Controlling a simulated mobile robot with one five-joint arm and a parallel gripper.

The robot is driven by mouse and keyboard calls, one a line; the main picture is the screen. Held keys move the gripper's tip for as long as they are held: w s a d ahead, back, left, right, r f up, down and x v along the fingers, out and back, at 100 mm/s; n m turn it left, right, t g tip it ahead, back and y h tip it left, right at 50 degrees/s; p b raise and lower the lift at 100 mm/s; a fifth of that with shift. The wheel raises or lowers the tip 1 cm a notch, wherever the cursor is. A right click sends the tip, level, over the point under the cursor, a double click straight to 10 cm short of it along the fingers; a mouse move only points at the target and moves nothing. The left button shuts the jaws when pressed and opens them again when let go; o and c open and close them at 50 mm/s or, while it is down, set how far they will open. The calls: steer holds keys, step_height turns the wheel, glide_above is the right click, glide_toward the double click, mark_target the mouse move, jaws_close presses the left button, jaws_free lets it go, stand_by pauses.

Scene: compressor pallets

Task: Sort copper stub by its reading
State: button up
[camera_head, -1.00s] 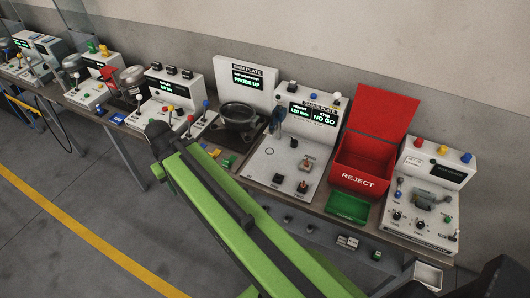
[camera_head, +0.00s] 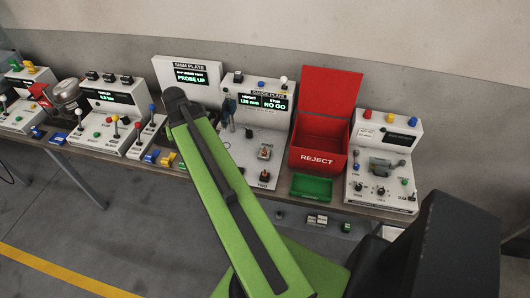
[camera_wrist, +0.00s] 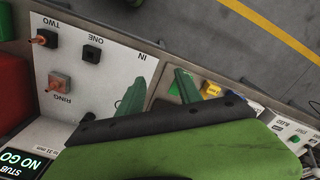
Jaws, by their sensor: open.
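The gauge plate station (camera_head: 240,145) has a screen reading STUB NO GO (camera_head: 262,101). One copper-coloured piece (camera_wrist: 59,82) stands at its RING spot and another (camera_wrist: 42,39) at TWO in the wrist view. They look small and orange-topped in the head view (camera_head: 264,152). The dark post at ONE (camera_wrist: 92,52) shows no copper. My gripper (camera_wrist: 160,78) is open, with its two green fingers apart and nothing seen between them. It is over the plate's edge near the IN label, to the side of both copper pieces. My arm hides it in the head view.
A red REJECT bin (camera_head: 317,160) with its lid raised stands right of the gauge plate, with a green tray (camera_head: 310,188) in front. Another panel station (camera_head: 381,185) is further right. The shim plate station (camera_head: 187,72) is left, partly behind my arm.

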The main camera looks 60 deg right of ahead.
steer(key=s+d+m, duration=0.2)
steer(key=s+d, duration=0.3)
steer(key=d, duration=0.3)
steer(key=s+d+m, duration=0.3)
steer(key=s+d, duration=0.2)
steer(key=d, duration=0.3)
steer(key=m, duration=0.2)
glide_above(264, 152)
steer(key=shift+d+f, duration=0.15)
steer(key=shift+d, duration=0.15)
steer(key=shift+w, duration=0.1)
step_height(264, 152, down, 9)
steer(key=b, duration=0.9)
steer(key=shift+f, duration=0.1)
jaws_close()
